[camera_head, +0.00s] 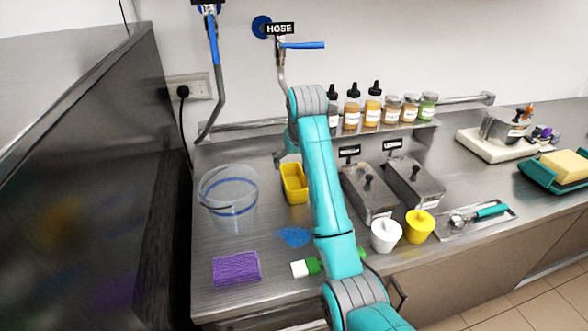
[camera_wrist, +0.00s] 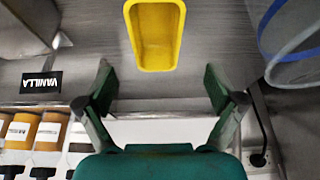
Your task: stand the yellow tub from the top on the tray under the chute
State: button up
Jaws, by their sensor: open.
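The yellow tub (camera_head: 294,184) is a deep, narrow, rectangular open container standing on the steel counter, left of my arm in the head view. In the wrist view the tub (camera_wrist: 155,65) is at the top centre, its open mouth facing the camera, and looks empty. My gripper (camera_wrist: 161,82) is open and empty; its two fingers are spread to either side below the tub's near end, and the tub is not between them. In the head view my gripper is mostly hidden behind my arm. I cannot make out a chute or a tray under one.
A clear bucket (camera_head: 228,200) stands left of the tub. White (camera_head: 385,237) and yellow (camera_head: 419,228) cups stand right of my arm. Bottles (camera_head: 352,110) line the back.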

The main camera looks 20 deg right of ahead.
notch_tip(320, 180, down, 2)
jog(key=t, duration=0.5)
send_near(291, 181)
jog(key=x, duration=0.6)
jog(key=shift+w+r, duration=0.2)
jog(key=shift+c, duration=0.3)
jog(key=shift+f, duration=0.15)
jog(key=c, duration=1.1)
